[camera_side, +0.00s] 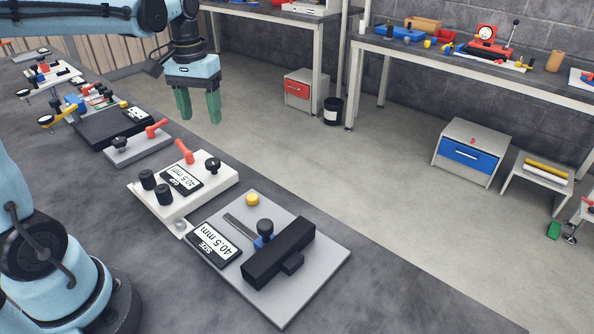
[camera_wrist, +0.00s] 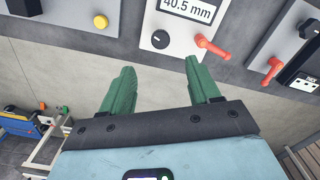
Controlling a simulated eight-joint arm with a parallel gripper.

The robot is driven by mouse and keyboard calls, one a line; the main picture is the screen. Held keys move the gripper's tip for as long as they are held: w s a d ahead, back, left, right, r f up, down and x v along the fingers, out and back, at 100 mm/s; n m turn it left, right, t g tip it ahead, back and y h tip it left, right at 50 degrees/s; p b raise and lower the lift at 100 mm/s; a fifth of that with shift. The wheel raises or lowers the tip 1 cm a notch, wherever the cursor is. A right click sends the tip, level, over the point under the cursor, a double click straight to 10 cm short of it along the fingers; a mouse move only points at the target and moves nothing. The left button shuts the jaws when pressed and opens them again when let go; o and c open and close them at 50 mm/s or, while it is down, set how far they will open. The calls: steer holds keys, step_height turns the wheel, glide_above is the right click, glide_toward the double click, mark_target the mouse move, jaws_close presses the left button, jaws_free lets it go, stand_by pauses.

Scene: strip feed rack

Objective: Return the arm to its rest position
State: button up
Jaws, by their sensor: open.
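My gripper (camera_side: 199,106) is at the upper left of the side view, raised beyond the far edge of the dark bench, fingers pointing down. Its two green fingers are apart with nothing between them. In the wrist view the gripper (camera_wrist: 157,78) also shows open and empty. A white block with a 40.5 mm display (camera_side: 182,180), black knobs and a red lever stands on the bench. A grey plate (camera_side: 318,272) beside it carries a second 40.5 mm display, a black bar and a yellow button (camera_side: 252,199).
A grey block with a red lever (camera_side: 138,150) and a dark unit (camera_side: 100,127) stand farther left on the bench. More fixtures crowd its far end. Back benches (camera_side: 450,57) hold tools. A blue-drawer cabinet (camera_side: 467,152) stands on the floor. The air around my gripper looks clear.

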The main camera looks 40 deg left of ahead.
steer(key=s+d+f+m+t, duration=0.1)
steer(key=s+d+m+t, duration=0.1)
steer(key=d, duration=0.4)
steer(key=s+d+f+m+t, duration=0.2)
steer(key=s+d+m+t, duration=0.1)
steer(key=s+d+t, duration=0.1)
steer(key=shift+d+t, duration=0.6)
steer(key=shift+d, duration=0.55)
steer(key=shift+f, duration=0.1)
steer(key=shift+c, duration=0.3)
